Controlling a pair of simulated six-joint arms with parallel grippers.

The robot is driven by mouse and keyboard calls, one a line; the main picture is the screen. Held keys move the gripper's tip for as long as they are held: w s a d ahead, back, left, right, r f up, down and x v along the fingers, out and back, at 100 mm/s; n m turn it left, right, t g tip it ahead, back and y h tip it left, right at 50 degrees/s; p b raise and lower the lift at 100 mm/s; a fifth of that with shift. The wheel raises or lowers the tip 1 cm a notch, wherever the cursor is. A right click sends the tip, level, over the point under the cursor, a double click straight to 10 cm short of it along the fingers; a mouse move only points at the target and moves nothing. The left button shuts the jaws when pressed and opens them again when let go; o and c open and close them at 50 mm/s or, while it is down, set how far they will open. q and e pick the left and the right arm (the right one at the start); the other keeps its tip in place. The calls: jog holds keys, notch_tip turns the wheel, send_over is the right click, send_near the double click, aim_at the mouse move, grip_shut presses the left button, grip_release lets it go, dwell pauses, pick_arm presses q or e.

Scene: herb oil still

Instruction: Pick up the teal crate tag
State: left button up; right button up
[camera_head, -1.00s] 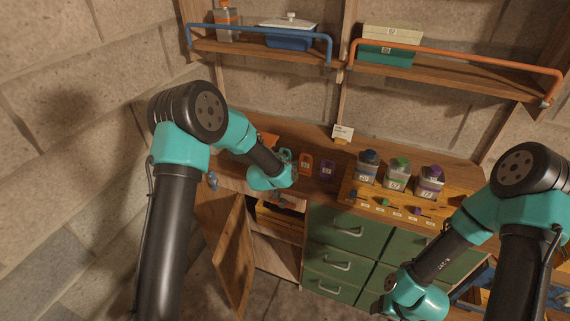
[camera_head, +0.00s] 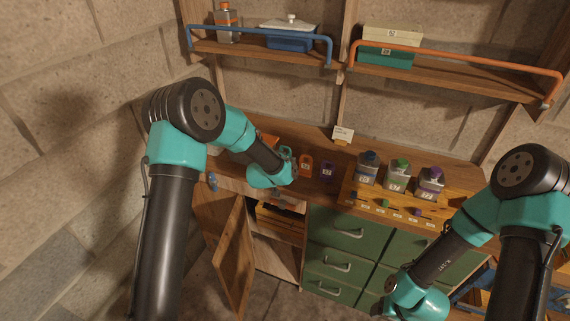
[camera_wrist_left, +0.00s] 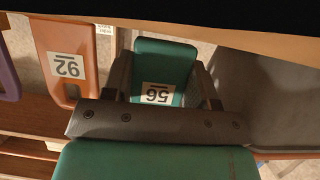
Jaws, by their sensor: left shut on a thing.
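The teal crate tag (camera_wrist_left: 165,62) with a white number label stands between the two fingers of my left gripper (camera_wrist_left: 162,82) in the left wrist view. The fingers are shut on its sides. In the head view my left gripper (camera_head: 289,170) is over the left part of the wooden counter, and the tag's teal loop (camera_head: 286,151) shows just behind it. An orange tag (camera_wrist_left: 66,60) is beside it, apart from the gripper; it also shows in the head view (camera_head: 306,165). My right gripper (camera_head: 382,308) is low at the right, its fingers too small to read.
A purple tag (camera_head: 327,170) stands right of the orange one. Several capped bottles stand on a wooden tray (camera_head: 350,194). Below, a cabinet door (camera_head: 234,258) hangs open beside green drawers (camera_head: 340,232). Railed shelves (camera_head: 440,76) are above.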

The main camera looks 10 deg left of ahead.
pick_arm(q)
notch_tip(320, 180, up, 2)
jog(key=shift+r, duration=0.2)
jog(key=s+d, duration=0.1)
jog(key=s, duration=0.6)
jog(key=s+d+r, duration=0.1)
jog(key=s+d, duration=0.1)
jog(key=s, duration=0.6)
jog(key=shift+s+d, duration=0.25)
jog(key=shift+s, duration=0.05)
